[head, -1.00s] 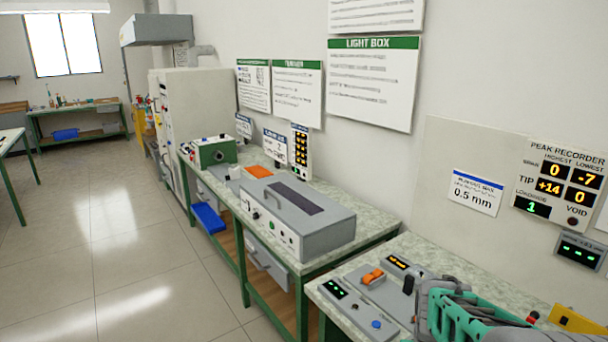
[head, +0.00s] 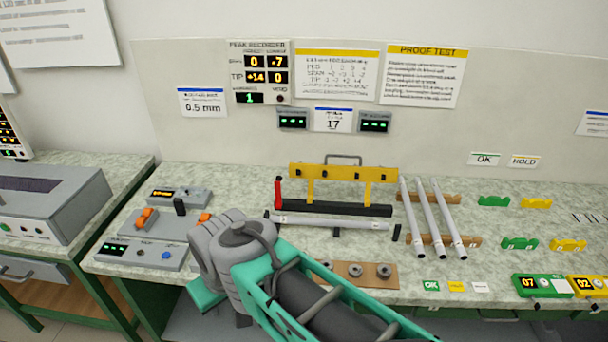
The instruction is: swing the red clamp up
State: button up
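The red clamp (head: 278,192) shows as a short, nearly vertical red bar at the left end of the test fixture in the head view. The fixture has a yellow upright plate (head: 343,173) with a grey handle on top, above a black bar (head: 340,208). A light grey rod (head: 332,222) lies level along the fixture's front. I cannot tell whether the clamp touches the rod. My grey and teal arm reaches in front of the bench, below and left of the clamp. My gripper is not visible.
Several light rods (head: 443,218) lean on brown racks right of the fixture. A control box (head: 140,253) with orange switches stands left. A brown board (head: 365,274) with grey discs lies in front. Green and yellow gauge boxes (head: 541,286) sit at the front right.

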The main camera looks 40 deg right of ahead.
aim_at(279, 201)
jog(key=z, duration=0.3)
jog(key=k, duration=0.3)
jog(key=z, duration=0.05)
jog(key=i, duration=1)
jog(key=z, duration=0.85)
